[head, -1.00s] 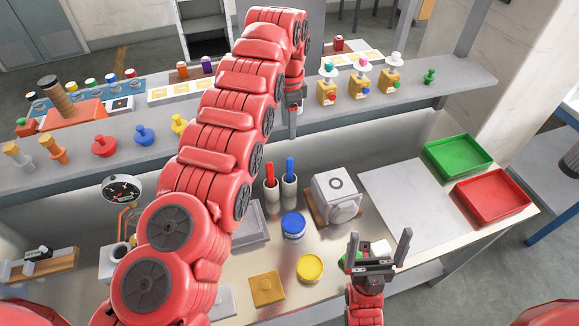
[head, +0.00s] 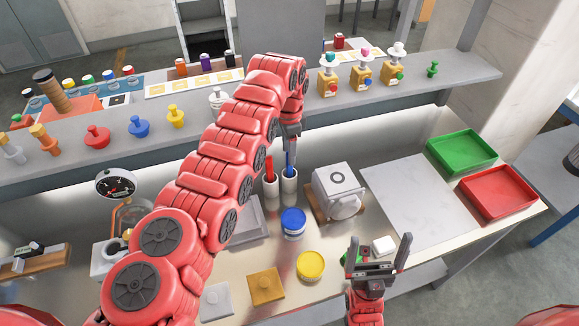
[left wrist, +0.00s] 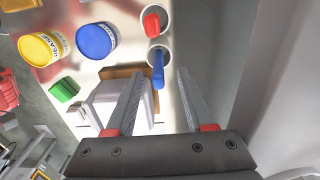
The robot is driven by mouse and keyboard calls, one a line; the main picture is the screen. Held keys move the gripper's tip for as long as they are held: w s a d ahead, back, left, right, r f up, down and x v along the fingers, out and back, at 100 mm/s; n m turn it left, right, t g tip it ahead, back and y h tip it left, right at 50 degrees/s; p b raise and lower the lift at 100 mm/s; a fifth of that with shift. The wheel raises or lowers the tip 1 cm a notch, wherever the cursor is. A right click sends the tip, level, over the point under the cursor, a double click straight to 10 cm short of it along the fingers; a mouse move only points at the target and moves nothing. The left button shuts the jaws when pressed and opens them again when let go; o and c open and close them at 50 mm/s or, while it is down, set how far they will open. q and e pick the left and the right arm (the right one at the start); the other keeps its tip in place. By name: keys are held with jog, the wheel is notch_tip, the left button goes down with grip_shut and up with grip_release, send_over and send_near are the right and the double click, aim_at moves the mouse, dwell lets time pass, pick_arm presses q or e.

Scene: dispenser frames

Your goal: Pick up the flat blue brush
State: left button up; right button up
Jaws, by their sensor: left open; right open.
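The flat blue brush (head: 289,164) stands handle up in a white cup (head: 289,183) on the counter, beside a red brush (head: 269,166) in its own cup. In the left wrist view the blue handle (left wrist: 158,68) shows between the fingertips of my open left gripper (left wrist: 161,73). In the head view my left gripper (head: 291,145) points down over the blue brush and partly hides its top. Whether the fingers touch the brush or surround it, I cannot tell. My right gripper (head: 378,252) is open and empty, low over the front of the counter.
A white boxy device (head: 337,188) stands right of the cups. A blue tub (head: 293,222) and a yellow tub (head: 310,266) stand in front. The raised shelf (head: 350,112) with dispensers lies behind. Green (head: 462,151) and red (head: 498,191) trays sit at the right.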

aim_at(289, 177)
pick_arm(q)
jog(key=shift+d+f+p, duration=0.1)
jog(key=shift+f+p, duration=0.45)
jog(key=shift+f, duration=1.45)
grip_shut()
